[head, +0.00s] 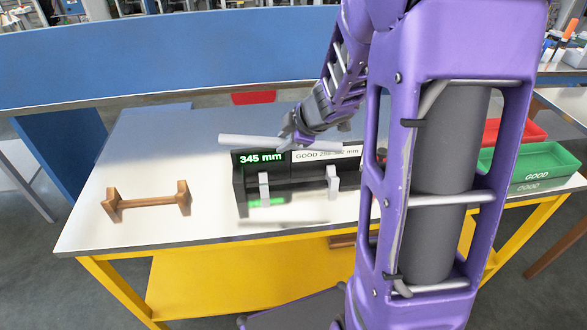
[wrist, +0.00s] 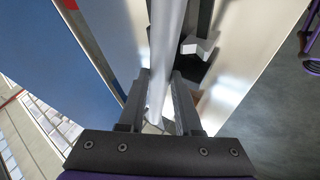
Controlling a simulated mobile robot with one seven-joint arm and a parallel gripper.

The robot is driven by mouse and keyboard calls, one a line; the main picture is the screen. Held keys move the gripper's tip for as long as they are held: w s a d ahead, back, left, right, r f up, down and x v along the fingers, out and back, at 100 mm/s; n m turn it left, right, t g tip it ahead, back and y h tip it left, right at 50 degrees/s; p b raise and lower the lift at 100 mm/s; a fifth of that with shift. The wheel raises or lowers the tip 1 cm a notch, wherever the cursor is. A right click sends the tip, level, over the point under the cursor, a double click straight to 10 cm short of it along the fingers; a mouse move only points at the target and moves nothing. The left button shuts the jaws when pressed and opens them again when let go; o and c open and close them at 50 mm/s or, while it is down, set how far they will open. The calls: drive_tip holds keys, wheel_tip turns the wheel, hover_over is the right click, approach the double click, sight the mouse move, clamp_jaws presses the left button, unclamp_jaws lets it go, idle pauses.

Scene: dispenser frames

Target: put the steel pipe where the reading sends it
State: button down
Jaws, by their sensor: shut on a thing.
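My gripper (head: 297,138) is shut on the steel pipe (head: 245,141), a long light-grey tube held level above the black gauge (head: 240,190). In the wrist view the pipe (wrist: 165,50) runs between the two fingers (wrist: 160,105). The gauge's display (head: 261,157) reads 345 mm in green. A white label (head: 325,154) beside it says GOOD with a range in mm; its middle digits are unclear. The gauge's two grey supports (head: 264,188) are empty. A green bin (head: 530,172) marked GOOD stands at the right, partly behind my arm.
A red bin (head: 520,130) stands behind the green bin. A wooden stand (head: 150,201) with two uprights sits empty at the table's left. The white tabletop (head: 140,150) is clear around the stand. A blue partition (head: 180,55) runs behind the table.

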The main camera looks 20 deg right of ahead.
drive_tip(key=shift+n+y, duration=0.3)
drive_tip(key=shift+n, duration=0.1)
drive_tip(key=d, duration=0.1)
drive_tip(key=d+f, duration=0.1)
drive_tip(key=d, duration=0.1)
drive_tip(key=d+f, duration=0.1)
drive_tip(key=d, duration=0.1)
drive_tip(key=shift+s+f, duration=0.15)
drive_tip(key=shift+s, duration=0.1)
drive_tip(key=shift+f, duration=0.1)
drive_tip(key=shift+f+b, duration=0.85)
drive_tip(key=shift+f, duration=3.9)
drive_tip(key=c, duration=0.6)
unclamp_jaws()
